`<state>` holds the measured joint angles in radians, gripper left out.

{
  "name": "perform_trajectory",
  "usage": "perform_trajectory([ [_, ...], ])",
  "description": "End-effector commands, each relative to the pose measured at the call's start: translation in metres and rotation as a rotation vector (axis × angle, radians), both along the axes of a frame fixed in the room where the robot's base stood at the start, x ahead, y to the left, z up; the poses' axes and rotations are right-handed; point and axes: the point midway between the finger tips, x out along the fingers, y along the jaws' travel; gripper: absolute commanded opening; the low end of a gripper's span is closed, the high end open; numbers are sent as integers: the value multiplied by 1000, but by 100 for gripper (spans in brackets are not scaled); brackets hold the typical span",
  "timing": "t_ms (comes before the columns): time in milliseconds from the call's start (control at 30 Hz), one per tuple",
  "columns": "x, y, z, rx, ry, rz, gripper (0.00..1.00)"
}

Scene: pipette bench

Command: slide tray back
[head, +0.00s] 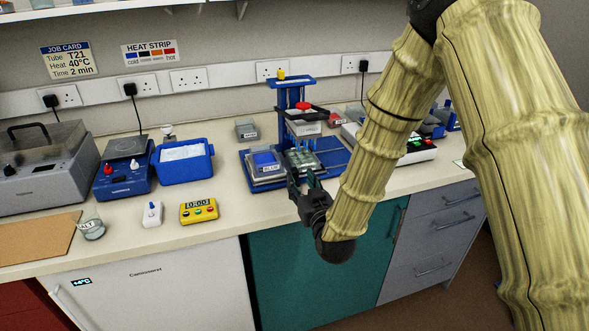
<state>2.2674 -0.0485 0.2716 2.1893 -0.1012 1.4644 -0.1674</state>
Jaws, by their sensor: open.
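A blue stand (290,97) with a grey head and a red knob (303,105) rises from a blue base (336,160) near the middle of the bench. Under the head sits a small grey-green tray (303,161) with several upright pieces on it. To its left on the base is a grey holder with a blue labelled block (265,161). My gripper (303,178) is open just in front of the tray, at the front of the base. Its fingers overlap the tray's near edge in the picture; I cannot tell whether they touch it.
A blue tub (184,162) of white contents, a blue hotplate (123,170) and a yellow timer (199,210) stand to the left. A white device (415,147) stands to the right, partly behind my arm.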

Motion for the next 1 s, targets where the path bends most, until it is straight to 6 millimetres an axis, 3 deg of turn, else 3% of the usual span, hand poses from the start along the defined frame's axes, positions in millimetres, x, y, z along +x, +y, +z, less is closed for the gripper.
perform_trajectory([
  [200, 34, 11, 2, 1, -1, -1, 41],
  [400, 54, 17, 0, 1, 1, -1, 41],
  [833, 62, 20, -1, 1, 1, -1, 41],
  [867, 62, 20, -1, 1, 1, -1, 39],
  [1000, 62, 20, -1, 1, 1, -1, 14],
])
